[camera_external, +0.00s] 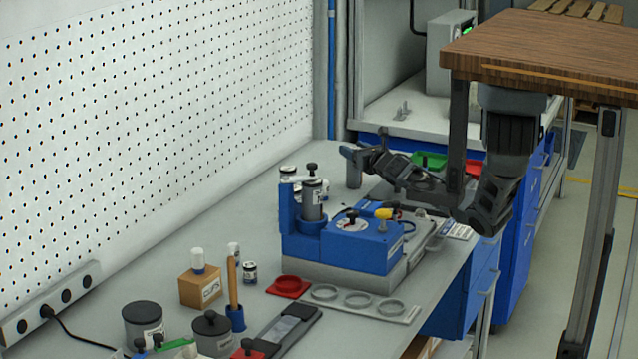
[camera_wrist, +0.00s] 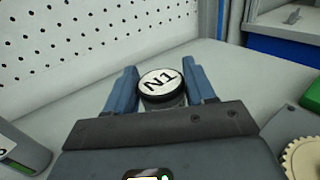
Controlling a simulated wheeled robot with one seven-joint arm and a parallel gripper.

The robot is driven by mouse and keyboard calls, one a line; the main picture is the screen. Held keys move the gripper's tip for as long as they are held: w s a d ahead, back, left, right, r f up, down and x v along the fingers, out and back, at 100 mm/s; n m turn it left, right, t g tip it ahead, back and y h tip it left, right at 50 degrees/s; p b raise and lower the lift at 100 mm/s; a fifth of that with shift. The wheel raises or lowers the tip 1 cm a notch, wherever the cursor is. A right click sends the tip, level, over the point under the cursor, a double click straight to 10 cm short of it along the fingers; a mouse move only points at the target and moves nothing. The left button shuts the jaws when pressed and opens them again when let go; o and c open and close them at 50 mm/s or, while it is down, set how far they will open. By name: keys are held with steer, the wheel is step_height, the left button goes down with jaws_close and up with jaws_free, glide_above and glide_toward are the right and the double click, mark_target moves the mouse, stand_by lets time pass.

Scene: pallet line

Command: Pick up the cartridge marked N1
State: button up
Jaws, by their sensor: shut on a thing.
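The cartridge marked N1 (camera_wrist: 160,80) shows in the wrist view, with a white top, black lettering and a dark rim. My gripper (camera_wrist: 161,88) has a blue finger on each side of it and is shut on it. The cartridge's lower part is mostly hidden by my gripper body. In the external view my gripper (camera_external: 357,153) is at the far part of the bench, beyond the blue fixture. A grey cylinder (camera_external: 354,174) shows just under its fingers; its marking cannot be read there. I cannot tell whether the cartridge touches the bench.
A blue fixture (camera_external: 345,250) with a cylinder in its left holder stands in front of my gripper. A red tray (camera_external: 289,287) and a grey plate with rings (camera_external: 324,292) lie nearer. A pegboard wall (camera_external: 150,110) runs along the left. A green bin (camera_external: 430,160) stands behind my arm.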

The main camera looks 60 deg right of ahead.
jaws_close()
